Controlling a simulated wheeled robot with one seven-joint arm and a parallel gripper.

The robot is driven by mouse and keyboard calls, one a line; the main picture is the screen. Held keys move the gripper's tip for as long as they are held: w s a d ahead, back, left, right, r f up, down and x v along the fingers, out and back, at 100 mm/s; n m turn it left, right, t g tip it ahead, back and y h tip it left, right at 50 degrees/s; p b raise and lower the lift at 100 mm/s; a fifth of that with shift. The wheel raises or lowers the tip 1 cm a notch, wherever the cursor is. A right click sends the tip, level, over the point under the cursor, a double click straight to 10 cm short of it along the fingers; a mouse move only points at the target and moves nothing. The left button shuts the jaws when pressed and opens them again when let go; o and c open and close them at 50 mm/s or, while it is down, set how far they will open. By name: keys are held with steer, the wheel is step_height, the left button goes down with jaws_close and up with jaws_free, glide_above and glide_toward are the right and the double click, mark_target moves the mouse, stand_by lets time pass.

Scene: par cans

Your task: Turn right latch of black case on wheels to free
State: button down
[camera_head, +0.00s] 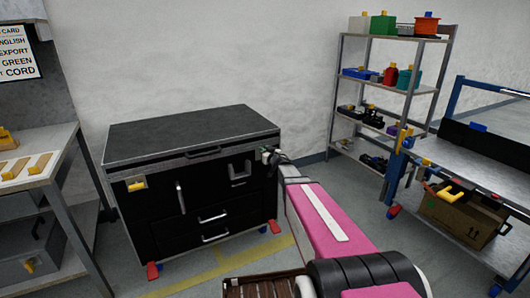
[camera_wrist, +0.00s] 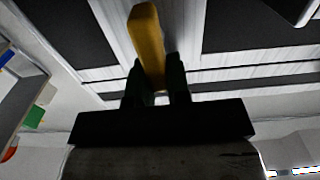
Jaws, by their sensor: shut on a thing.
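The black case (camera_head: 190,130) on wheels stands against the wall in the head view. Its left latch (camera_head: 136,184) is yellow on a pale plate at the upper left of the front. My gripper (camera_head: 268,154) is at the upper right front edge of the case. In the wrist view, my gripper (camera_wrist: 156,80) is shut on the yellow handle of the right latch (camera_wrist: 147,35), which stands between the two dark fingers. The handle looks slightly tilted in that view. In the head view I cannot make out this yellow handle at my gripper.
A workbench (camera_head: 62,150) with wooden blocks stands close at the left. A shelf rack (camera_head: 391,89) with bins stands at the back right. A blue-framed cart (camera_head: 470,160) with a cardboard box (camera_head: 458,218) is at the right.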

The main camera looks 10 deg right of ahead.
mark_target(258, 154)
steer(key=n, duration=0.4)
steer(key=a+f+n, duration=0.1)
steer(key=n, duration=0.3)
steer(key=a+n, duration=0.1)
steer(key=n, duration=0.4)
steer(key=shift+s+a+f, duration=0.2)
steer(key=shift+s+f, duration=0.2)
steer(key=shift+a+f+n, duration=0.1)
steer(key=shift+f+n, duration=0.2)
steer(key=shift+n, duration=0.85)
steer(key=shift+f+n, duration=0.25)
steer(key=shift+n, duration=0.9)
steer(key=shift+s, duration=0.1)
steer(key=c, duration=1.1)
jaws_free()
